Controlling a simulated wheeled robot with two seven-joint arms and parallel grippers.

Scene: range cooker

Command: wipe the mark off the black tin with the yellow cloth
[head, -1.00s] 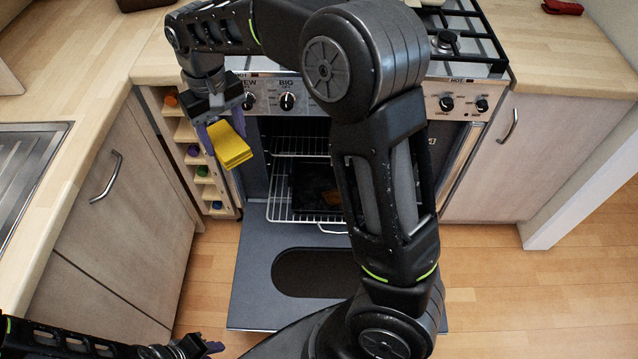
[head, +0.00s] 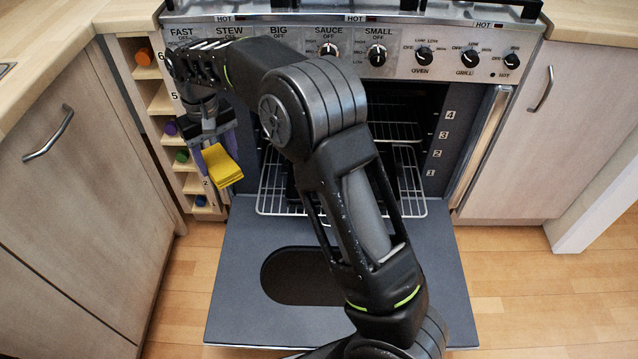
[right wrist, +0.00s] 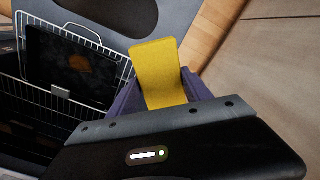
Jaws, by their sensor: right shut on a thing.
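The yellow cloth (head: 223,168) hangs folded from my right gripper (head: 213,152), which is shut on it at the left side of the open oven. In the right wrist view the cloth (right wrist: 160,72) sticks out between the purple fingers (right wrist: 162,95). The black tin (right wrist: 62,85) lies on a wire rack in the right wrist view, with a faint brownish mark (right wrist: 79,63) on it. The cloth is apart from the tin. In the head view my right arm hides most or all of the tin. My left gripper is not in view.
The oven door (head: 235,270) is folded down in front, with a dark oval window (head: 300,277). Wire racks (head: 408,185) sit in the oven. A narrow bottle rack (head: 160,100) and a cabinet (head: 75,190) stand close on the left.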

